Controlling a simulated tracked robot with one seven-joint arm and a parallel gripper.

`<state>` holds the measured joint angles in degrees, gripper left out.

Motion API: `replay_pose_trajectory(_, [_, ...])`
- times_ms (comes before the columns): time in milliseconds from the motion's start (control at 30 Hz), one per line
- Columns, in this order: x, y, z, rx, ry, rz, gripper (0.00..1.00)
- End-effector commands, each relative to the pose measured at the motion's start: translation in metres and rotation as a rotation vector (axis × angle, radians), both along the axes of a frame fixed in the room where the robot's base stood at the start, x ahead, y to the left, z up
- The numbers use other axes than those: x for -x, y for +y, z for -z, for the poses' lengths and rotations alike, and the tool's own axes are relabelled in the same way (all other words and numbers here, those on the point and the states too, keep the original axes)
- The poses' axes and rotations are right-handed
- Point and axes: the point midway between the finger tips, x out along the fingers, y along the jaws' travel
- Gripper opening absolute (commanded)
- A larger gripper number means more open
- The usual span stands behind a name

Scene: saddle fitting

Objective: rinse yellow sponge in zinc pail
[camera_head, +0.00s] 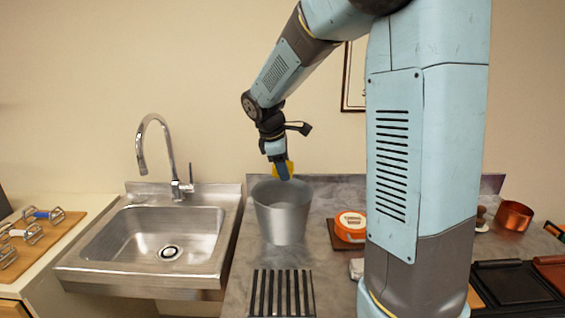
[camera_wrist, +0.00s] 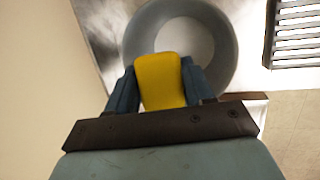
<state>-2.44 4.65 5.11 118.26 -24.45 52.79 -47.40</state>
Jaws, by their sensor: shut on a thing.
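My gripper (camera_head: 282,172) is shut on the yellow sponge (camera_head: 289,168), above the zinc pail (camera_head: 283,217). In the head view the sponge shows at the pail's mouth, near its back rim. In the wrist view the sponge (camera_wrist: 161,82) sits between the two blue fingers of my gripper (camera_wrist: 160,90). The round rim of the pail (camera_wrist: 143,27) shows beyond it. The pail stands upright on the grey counter. The sponge and fingers hide part of the pail's inside, and I cannot tell whether there is water in it.
A steel sink (camera_head: 160,232) with a tall faucet (camera_head: 165,155) is left of the pail. A black slatted rack (camera_head: 282,293) lies in front of it. A round orange-and-white tin (camera_head: 350,226) stands to the right on a board. A copper pot (camera_head: 515,216) is far right.

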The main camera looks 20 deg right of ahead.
Motion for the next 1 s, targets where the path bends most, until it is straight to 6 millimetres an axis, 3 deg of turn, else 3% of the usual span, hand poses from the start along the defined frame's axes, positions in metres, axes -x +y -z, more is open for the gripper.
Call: replay_pose_trajectory(1000, [0.000, -0.001, 0.076, 0.000, 0.001, 0.001, 0.27])
